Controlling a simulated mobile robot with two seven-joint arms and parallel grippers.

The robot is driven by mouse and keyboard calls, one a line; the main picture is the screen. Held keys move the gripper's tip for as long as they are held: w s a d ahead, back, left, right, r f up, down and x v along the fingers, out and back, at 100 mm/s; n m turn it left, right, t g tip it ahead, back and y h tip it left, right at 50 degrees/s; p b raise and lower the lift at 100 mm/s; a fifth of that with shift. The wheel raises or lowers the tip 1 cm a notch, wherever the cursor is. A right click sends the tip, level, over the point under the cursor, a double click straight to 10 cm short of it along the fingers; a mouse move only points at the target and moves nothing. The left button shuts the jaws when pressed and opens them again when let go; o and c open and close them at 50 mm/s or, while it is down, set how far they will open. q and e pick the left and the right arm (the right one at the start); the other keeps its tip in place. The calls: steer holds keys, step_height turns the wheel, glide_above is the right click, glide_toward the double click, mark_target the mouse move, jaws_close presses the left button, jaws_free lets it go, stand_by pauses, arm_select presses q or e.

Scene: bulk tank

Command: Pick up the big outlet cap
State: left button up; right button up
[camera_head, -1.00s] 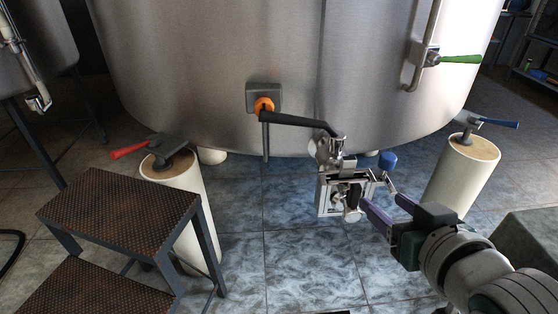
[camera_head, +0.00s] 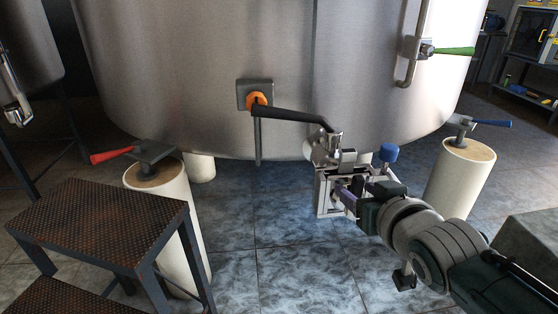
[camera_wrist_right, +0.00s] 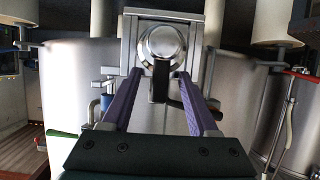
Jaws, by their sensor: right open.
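The tank's outlet fitting (camera_head: 332,188) is a squarish metal assembly low on the front of the big steel tank, below a long black valve handle (camera_head: 290,115). In the right wrist view a round shiny metal cap (camera_wrist_right: 163,42) faces me, framed by the square metal plate; I take it to be the big outlet cap. My right gripper (camera_head: 345,198) is at the fitting; its purple fingers are apart and its tips (camera_wrist_right: 158,76) lie just short of or beside the cap. Contact cannot be told. In the head view my gripper hides most of the cap. My left gripper is not in view.
A blue knob (camera_head: 389,153) sits just right of the fitting. Pale posts carry a red-handled tool (camera_head: 112,155) at left and a blue-handled one (camera_head: 490,123) at right. A step stool (camera_head: 100,222) stands front left. The tiled floor between is clear.

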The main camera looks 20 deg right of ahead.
jaws_close()
stand_by(0.4)
stand_by(1.0)
